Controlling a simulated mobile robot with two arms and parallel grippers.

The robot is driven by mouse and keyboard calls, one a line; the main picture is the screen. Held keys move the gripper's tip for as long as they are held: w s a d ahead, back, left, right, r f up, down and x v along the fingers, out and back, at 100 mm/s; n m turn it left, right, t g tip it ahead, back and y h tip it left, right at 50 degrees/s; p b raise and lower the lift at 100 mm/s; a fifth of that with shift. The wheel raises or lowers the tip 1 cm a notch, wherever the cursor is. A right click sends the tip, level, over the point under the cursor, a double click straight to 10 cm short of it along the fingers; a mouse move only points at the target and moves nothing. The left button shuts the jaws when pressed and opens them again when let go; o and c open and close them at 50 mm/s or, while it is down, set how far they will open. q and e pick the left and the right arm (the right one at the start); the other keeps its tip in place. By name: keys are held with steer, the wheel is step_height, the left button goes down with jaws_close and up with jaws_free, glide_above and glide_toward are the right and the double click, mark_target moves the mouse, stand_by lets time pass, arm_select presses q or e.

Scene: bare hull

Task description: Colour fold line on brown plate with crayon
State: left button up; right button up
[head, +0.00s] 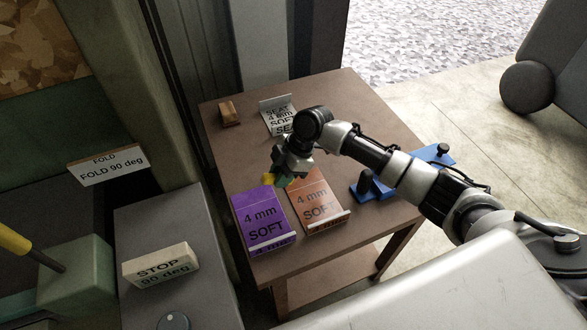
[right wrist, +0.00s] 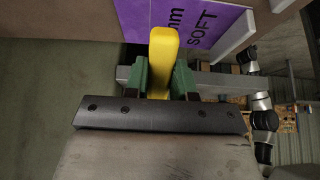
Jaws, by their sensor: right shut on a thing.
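The brown plate (head: 316,199), marked 4 mm SOFT, lies on the brown table with a pale strip across its near end. My right gripper (head: 282,179) is over the table near the far edges of the brown plate and the purple plate. It is shut on a yellow crayon (right wrist: 162,58), held between green fingers in the right wrist view. The crayon's yellow also shows in the head view (head: 268,178). No contact between the crayon and the brown plate can be made out. My left gripper is not in view.
A purple plate (head: 262,212) lies left of the brown one. A blue tool (head: 369,189) is right of it, near my right arm. A wooden block (head: 228,113) and a SEAT-marked plate (head: 280,117) are farther back. A STOP block (head: 161,265) is at left.

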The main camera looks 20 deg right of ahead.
steer(key=shift+s+d, duration=0.1)
steer(key=shift+d, duration=0.1)
arm_select(q)
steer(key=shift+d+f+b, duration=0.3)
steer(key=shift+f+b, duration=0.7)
steer(key=shift+b, duration=0.05)
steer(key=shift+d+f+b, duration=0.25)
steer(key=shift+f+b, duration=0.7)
steer(key=shift+b, duration=0.05)
arm_select(e)
steer(key=shift+f, duration=2.9)
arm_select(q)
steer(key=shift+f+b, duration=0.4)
arm_select(e)
steer(key=shift+f, duration=0.6)
steer(key=shift+d, duration=0.1)
